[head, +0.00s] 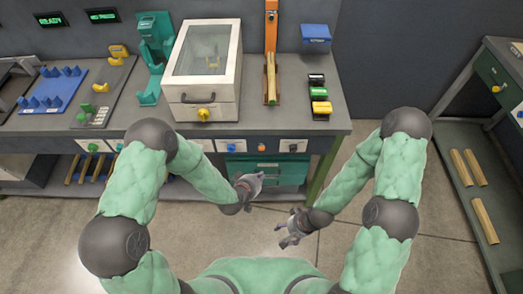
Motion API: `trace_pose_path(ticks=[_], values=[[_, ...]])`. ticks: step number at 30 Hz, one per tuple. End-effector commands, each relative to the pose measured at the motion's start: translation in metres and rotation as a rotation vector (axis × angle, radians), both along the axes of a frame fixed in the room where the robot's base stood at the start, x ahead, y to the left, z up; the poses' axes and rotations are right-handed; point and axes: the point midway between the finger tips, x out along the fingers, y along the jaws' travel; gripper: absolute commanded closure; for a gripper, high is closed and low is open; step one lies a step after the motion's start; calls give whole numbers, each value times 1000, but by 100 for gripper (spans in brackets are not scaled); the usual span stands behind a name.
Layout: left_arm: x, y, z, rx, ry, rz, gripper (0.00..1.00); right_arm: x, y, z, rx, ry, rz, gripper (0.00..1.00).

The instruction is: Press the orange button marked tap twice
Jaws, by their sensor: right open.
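My right gripper (286,239) is lower and to the right, open and empty over the floor, away from the bench.
On the bench (254,117) stand a box with a glazed lid (208,48), an orange upright post (271,25) and a strip of coloured blocks (320,95). A teal drawer unit (290,172) is under the bench. A shelf (455,190) with wooden bars is at right. Floor between is clear.

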Motion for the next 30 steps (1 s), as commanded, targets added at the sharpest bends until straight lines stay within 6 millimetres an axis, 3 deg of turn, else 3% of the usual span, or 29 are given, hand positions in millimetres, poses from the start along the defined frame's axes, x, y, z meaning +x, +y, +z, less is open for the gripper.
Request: trace_pose_path(ticks=[5, 21, 30], values=[[10, 0, 0, 0, -2, 1, 100, 0, 0, -1, 0, 0, 0, 30], [73, 0, -2, 0, -1, 1, 100, 0, 0, -14, 0, 0, 0, 30], [88, 0, 0, 1, 0, -1, 100, 0, 0, -18, 0, 0, 0, 30]])
